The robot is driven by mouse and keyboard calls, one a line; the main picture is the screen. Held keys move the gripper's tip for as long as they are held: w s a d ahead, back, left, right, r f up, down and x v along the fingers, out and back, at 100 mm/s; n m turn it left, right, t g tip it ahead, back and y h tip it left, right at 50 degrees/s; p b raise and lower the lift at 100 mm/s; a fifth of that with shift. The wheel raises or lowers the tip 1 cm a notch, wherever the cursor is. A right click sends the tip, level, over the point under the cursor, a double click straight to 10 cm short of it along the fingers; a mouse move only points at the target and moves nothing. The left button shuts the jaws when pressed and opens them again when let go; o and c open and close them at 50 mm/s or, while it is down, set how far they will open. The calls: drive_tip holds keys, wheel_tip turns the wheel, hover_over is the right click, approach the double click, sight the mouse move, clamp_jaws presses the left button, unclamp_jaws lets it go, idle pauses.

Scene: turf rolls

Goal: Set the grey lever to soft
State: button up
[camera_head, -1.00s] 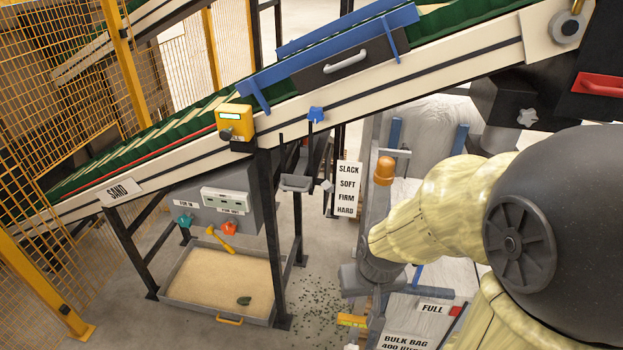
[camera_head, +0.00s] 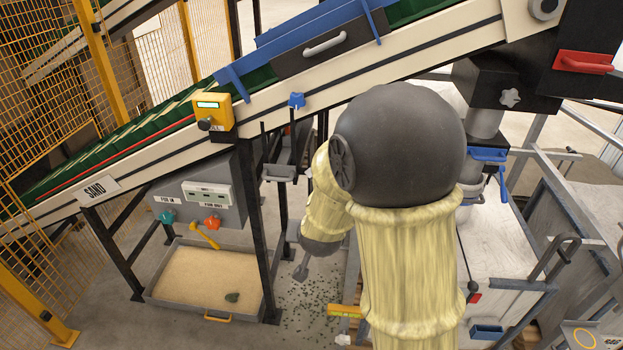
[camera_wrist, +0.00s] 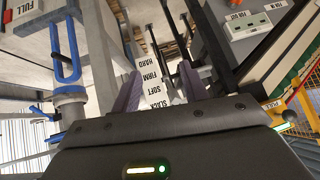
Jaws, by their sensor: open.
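The plate marked slack, soft, firm, hard (camera_wrist: 152,88) shows upside down in the wrist view, between my fingers in the picture. My arm hides it in the head view. I cannot clearly make out the grey lever in either view now, so its setting cannot be told. My gripper (camera_wrist: 160,72) is open, with one finger on each side of the plate in the wrist view and nothing seen between them but the background. In the head view my forearm and black elbow cover the middle, and only a small grey part of the hand shows below the sleeve.
The sloping conveyor (camera_head: 375,75) crosses above, with a yellow box (camera_head: 212,117) and a blue knob (camera_head: 297,100). Black frame legs and a grey bracket (camera_head: 280,173) stand left of my arm. A sand tray (camera_head: 208,280) lies below. A blue-handled valve (camera_wrist: 65,60) is at left in the wrist view.

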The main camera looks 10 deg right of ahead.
drive_tip(key=w+a+m+t+h+b, duration=0.3)
drive_tip(key=w+t+h, duration=0.4)
drive_tip(key=shift+w+f+m+t, duration=0.3)
drive_tip(key=shift+w+m+t, duration=0.1)
drive_tip(key=p+x, duration=0.5)
drive_tip(key=x, duration=1.1)
drive_tip(key=shift+d+r, duration=0.1)
drive_tip(key=shift+d, duration=0.15)
drive_tip(key=shift+w+d+p, duration=0.2)
drive_tip(key=shift+w+p, duration=0.1)
drive_tip(key=shift+w, duration=0.3)
